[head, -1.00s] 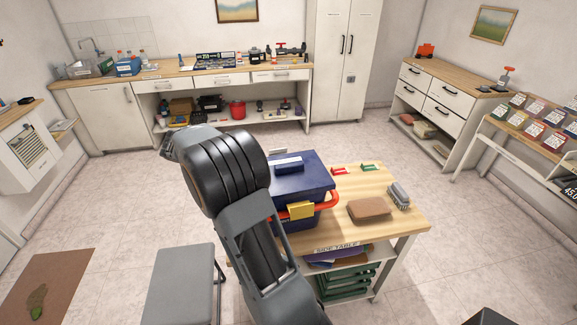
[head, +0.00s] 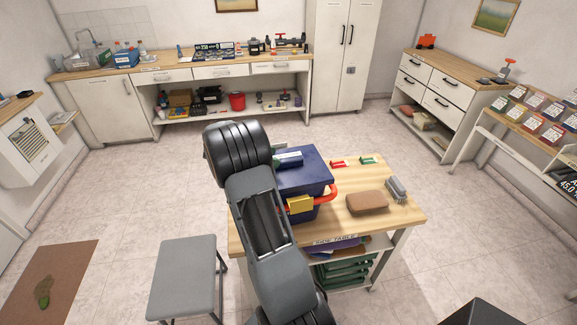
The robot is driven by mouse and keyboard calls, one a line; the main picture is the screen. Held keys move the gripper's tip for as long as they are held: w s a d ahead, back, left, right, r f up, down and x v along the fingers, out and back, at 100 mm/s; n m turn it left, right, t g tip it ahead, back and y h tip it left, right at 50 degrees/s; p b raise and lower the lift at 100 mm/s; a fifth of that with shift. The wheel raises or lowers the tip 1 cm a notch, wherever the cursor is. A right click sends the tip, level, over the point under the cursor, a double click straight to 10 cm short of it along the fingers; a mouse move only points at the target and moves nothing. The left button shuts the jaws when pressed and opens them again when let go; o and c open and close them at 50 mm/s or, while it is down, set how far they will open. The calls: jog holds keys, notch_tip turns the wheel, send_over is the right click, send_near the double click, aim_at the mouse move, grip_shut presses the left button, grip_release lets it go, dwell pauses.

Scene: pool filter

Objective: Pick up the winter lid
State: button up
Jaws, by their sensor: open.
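I cannot pick out a winter lid for certain. A flat purple-blue thing (head: 338,247) lies partly hidden on the shelf just under the top of the side table (head: 385,222); I cannot tell what it is. A dark blue box (head: 313,178) with a red handle and a yellow latch stands on the table top, its left part hidden behind my arm. My arm rises in front of the table's left end. My gripper does not show; the arm's upper end hides what is behind it.
A brown block (head: 367,203), a grey brush (head: 397,190) and red and green clips (head: 370,160) lie on the side table. A grey stool (head: 187,268) stands left of it. A long workbench (head: 225,70) lines the back wall. Floor between is clear.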

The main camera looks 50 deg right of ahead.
aim_at(285, 159)
jog(key=shift+p+x, duration=0.8)
jog(key=shift+x, duration=1.75)
jog(key=shift+a+f, duration=0.1)
jog(key=shift+a, duration=0.05)
jog(key=shift+c, duration=0.4)
grip_shut()
